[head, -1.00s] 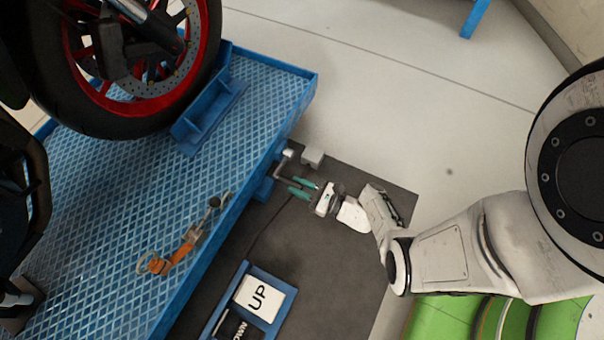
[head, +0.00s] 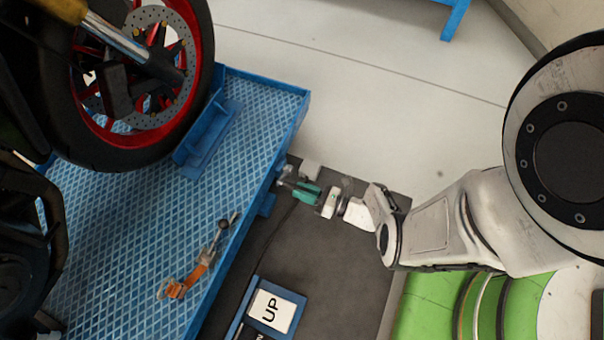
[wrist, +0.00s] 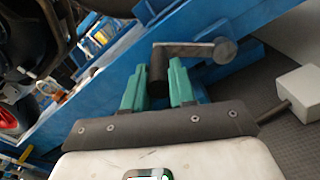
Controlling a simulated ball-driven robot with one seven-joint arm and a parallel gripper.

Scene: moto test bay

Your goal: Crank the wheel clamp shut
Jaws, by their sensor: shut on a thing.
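The crank shows in the wrist view as a dark grip (wrist: 157,68) joined by a grey arm to a round hub (wrist: 225,50) on the blue lift's side. My gripper (wrist: 157,90) is shut on the dark grip, one green finger on each side. In the head view my gripper (head: 307,193) is beside the lift's edge, and the crank there is small and partly hidden. The blue wheel clamp (head: 208,137) stands on the lift deck against the motorcycle's front tyre (head: 120,158). Whether it touches the tyre is hard to tell.
The blue lift deck (head: 120,230) carries an orange strap (head: 185,285) with a metal ratchet. A blue-framed panel with an UP plate (head: 270,311) is below my gripper. A grey block (wrist: 305,93) is right of the crank.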

